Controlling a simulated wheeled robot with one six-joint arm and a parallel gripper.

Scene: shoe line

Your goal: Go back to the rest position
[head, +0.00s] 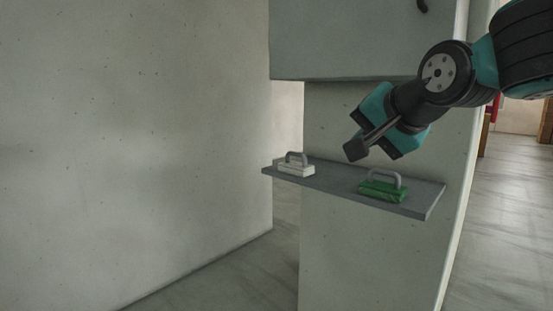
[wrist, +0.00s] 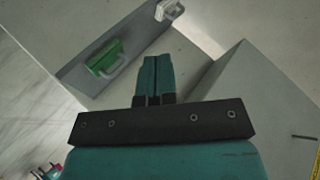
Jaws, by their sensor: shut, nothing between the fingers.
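My gripper (head: 357,148) hangs in the air above the grey shelf (head: 335,180) in the head view, between the two handled blocks and apart from both. Its fingers are shut and empty; they also show closed together in the wrist view (wrist: 153,75). A green block with a grey handle (head: 382,190) sits at the right part of the shelf and shows at the upper left of the wrist view (wrist: 104,60). A white block with a grey handle (head: 296,168) sits at the left end of the shelf and shows at the top of the wrist view (wrist: 167,10).
The shelf juts from a pale column (head: 350,240). A grey box-like body (head: 345,40) overhangs above the shelf, close behind my arm. A large bare wall (head: 130,130) stands at the left. Open floor (head: 500,230) lies at the right.

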